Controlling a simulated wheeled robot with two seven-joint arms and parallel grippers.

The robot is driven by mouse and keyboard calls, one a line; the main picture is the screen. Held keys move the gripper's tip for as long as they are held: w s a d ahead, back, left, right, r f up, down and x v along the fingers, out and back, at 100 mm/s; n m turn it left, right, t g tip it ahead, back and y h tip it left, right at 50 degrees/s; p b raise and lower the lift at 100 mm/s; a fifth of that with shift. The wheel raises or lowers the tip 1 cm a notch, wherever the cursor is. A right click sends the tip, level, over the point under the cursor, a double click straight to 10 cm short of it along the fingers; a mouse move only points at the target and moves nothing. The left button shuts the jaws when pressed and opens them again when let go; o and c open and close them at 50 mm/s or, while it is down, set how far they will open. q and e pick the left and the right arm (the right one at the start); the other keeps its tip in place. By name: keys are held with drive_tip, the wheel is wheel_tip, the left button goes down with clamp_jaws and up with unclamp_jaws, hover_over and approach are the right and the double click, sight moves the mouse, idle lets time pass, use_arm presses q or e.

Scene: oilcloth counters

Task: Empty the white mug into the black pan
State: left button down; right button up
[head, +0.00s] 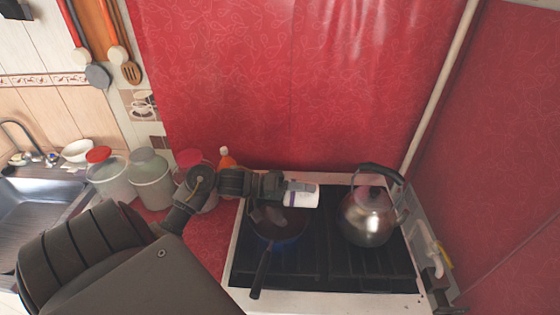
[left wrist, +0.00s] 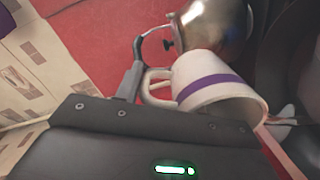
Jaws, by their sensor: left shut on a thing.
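The white mug (head: 302,196) with a purple band is held by my left gripper (head: 284,191). In the left wrist view the mug (left wrist: 222,88) lies tipped well over on its side, its handle toward the gripper and its mouth toward the lower right. The gripper is shut on the mug at its handle side. The black pan (head: 286,232) sits on the left part of the stove, its handle pointing to the front. The mug is above the pan's far right side. My arm covers part of the pan, and its contents cannot be made out.
A steel kettle (head: 368,216) stands on the stove (head: 320,272) right of the pan; it also shows in the left wrist view (left wrist: 212,30). A sink (head: 38,208) is far left.

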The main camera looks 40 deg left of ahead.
use_arm(q)
drive_tip(key=shift+s+a+r+t+h, duration=0.35)
drive_tip(key=shift+s+a+t+h, duration=0.1)
drive_tip(key=shift+t+h, duration=0.2)
idle(0.5)
